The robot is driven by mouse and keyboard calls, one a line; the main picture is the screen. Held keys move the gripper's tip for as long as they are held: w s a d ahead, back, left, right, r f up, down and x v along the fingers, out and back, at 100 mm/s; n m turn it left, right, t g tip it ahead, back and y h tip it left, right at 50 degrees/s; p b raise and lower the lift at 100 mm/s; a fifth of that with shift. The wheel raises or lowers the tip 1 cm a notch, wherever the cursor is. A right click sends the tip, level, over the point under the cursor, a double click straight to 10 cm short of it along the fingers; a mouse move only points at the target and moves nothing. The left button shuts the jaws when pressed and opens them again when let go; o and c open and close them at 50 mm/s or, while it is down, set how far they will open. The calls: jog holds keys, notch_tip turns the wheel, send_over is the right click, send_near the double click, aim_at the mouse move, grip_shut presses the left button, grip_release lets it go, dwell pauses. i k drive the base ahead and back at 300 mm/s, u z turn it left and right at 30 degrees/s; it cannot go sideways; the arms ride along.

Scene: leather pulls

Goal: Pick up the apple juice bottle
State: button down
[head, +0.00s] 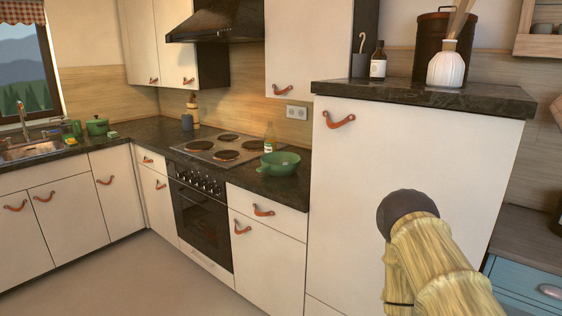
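A clear bottle with yellowish contents and a pale label (269,138), which looks like the apple juice bottle, stands upright on the dark counter right of the stove. Its lower part is partly hidden behind a green pan (280,162). Part of my arm, pale and wood-like with a dark rounded cap, rises at the lower right in front of the tall cabinet. My gripper is not visible, so its state does not show. The bottle stands free of my arm.
The hob (222,148) with several dark plates lies left of the bottle. A tall white cabinet (345,190) stands to the right, carrying a dark bottle (378,62), a white vase (446,68) and a dark canister (432,45). The floor (150,285) in front is clear.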

aim_at(270, 135)
jog(key=u, duration=1.55)
jog(key=i, duration=1.6)
jog(key=z, duration=1.25)
